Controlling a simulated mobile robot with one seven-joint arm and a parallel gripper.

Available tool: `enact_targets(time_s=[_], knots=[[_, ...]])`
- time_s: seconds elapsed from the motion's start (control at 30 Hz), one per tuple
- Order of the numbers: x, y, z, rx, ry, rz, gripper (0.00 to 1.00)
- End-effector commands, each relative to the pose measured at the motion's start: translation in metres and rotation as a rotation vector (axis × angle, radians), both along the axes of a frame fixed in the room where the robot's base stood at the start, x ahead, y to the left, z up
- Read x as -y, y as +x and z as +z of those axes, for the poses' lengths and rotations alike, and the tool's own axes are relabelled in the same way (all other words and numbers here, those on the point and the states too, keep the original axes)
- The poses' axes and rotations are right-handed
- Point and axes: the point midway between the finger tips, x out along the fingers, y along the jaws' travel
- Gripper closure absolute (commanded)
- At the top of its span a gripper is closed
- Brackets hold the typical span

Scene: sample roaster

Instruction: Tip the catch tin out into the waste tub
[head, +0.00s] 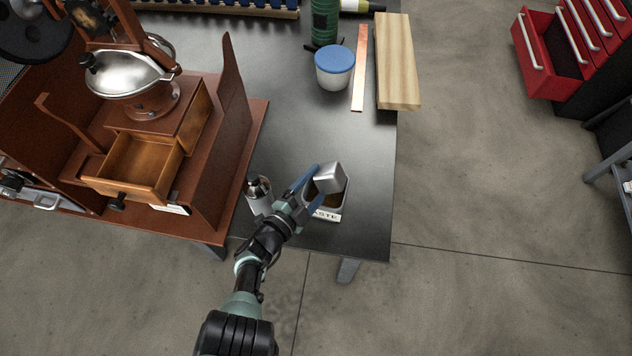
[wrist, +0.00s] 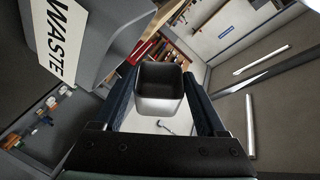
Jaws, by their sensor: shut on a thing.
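The catch tin (head: 330,177) is a small square silver tin, held between the blue fingers of my gripper (head: 318,184) over the waste tub. Its plain outer faces show in the head view, and it looks strongly tipped. In the wrist view the tin (wrist: 160,103) sits between both fingers of my gripper (wrist: 161,80), and its dark inside shows no contents. The waste tub (head: 327,215) is a small pale tub labelled WASTE, with brown stuff inside, near the table's front right corner. It also shows large at upper left in the wrist view (wrist: 97,40).
A blue-lidded tub (head: 334,70), copper strip (head: 359,70) and wooden board (head: 396,62) lie behind. The table between is clear.

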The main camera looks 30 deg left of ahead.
Motion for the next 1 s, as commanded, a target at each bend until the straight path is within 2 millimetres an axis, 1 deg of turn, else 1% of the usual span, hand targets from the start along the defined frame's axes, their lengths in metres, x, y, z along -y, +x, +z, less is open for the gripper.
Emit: enact_targets(time_s=[0.17,0.5,0.57,0.87,1.0], knots=[[0.0,0.0,0.003,0.001,0.0,0.0,0.93],[0.0,0.0,0.029,0.001,-0.001,0.001,0.93],[0.0,0.0,0.031,0.001,-0.001,0.001,0.93],[0.0,0.0,0.03,0.001,-0.001,0.001,0.93],[0.005,0.001,0.03,0.002,-0.001,-0.002,0.93]])
